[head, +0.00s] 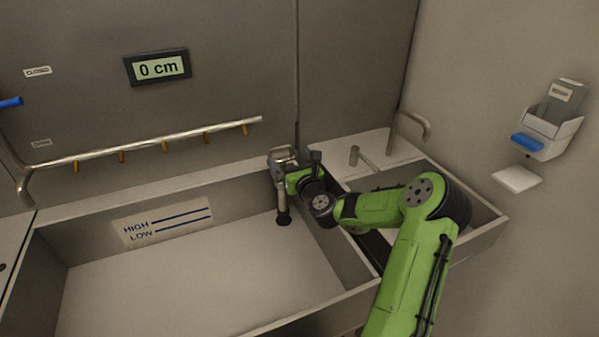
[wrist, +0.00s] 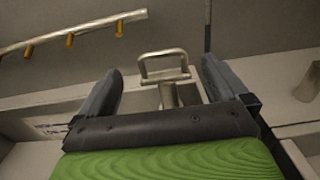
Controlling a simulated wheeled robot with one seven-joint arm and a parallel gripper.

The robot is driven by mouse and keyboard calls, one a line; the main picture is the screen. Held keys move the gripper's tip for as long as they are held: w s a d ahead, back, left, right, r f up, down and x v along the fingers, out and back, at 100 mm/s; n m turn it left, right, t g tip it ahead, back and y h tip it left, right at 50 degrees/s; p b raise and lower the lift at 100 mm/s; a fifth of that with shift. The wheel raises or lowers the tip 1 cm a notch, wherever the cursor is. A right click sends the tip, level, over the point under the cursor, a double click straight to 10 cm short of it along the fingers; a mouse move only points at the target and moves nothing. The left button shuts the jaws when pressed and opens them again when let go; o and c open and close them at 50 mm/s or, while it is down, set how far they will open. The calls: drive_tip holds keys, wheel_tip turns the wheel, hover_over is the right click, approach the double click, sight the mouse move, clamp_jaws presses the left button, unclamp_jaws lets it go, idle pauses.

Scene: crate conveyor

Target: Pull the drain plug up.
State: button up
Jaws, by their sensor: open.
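The drain plug (head: 283,218) shows in the head view as a dark round foot with an upright stem in the right part of the large basin. Its pale metal loop handle (wrist: 163,54) shows in the wrist view, standing on a short stem, between my fingers or just beyond them. My gripper (head: 291,160) is at the top of the plug in the head view and hides part of it. The two dark fingers are spread apart, one to each side of the handle, with visible gaps. Nothing is held.
The large basin (head: 200,275) is empty, with a HIGH/LOW label (head: 163,222) on its back wall. A pipe with brass nozzles (head: 150,147) runs above it. A smaller basin (head: 478,210) with a tap (head: 412,122) lies right. The wall display (head: 158,67) reads 0 cm.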

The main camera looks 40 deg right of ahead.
drive_tip(key=v, duration=0.7)
drive_tip(key=shift+b, duration=0.45)
